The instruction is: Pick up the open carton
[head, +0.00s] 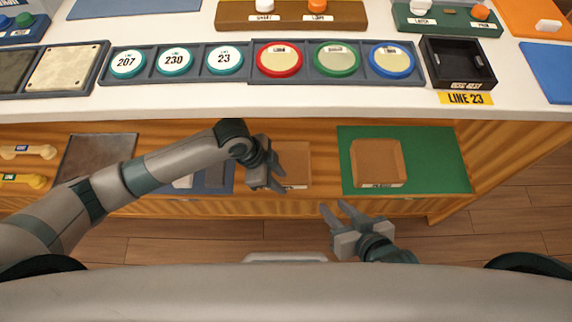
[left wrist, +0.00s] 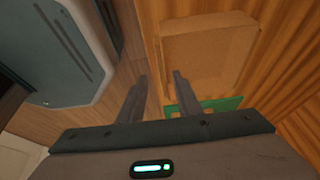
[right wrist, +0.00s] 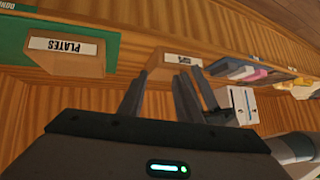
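Two brown cartons stand on the low wooden shelf. One carton (head: 378,160) sits on a green mat (head: 440,165); its label reads PLATES in the right wrist view (right wrist: 65,55). The other carton (head: 296,158) is left of it, partly hidden by my left gripper; it also shows in the right wrist view (right wrist: 172,66). I cannot tell which is the open carton. My left gripper (head: 280,172) is open and empty, beside or over the left carton's left edge. My right gripper (head: 333,206) is open and empty, in front of the shelf, below and left of the PLATES carton.
The white counter (head: 300,100) above the shelf overhangs it, with a row of round dials and a black tray (head: 458,65). A dark panel (head: 95,158) and yellow handles (head: 25,180) are on the shelf's left. The floor (head: 500,235) in front is clear.

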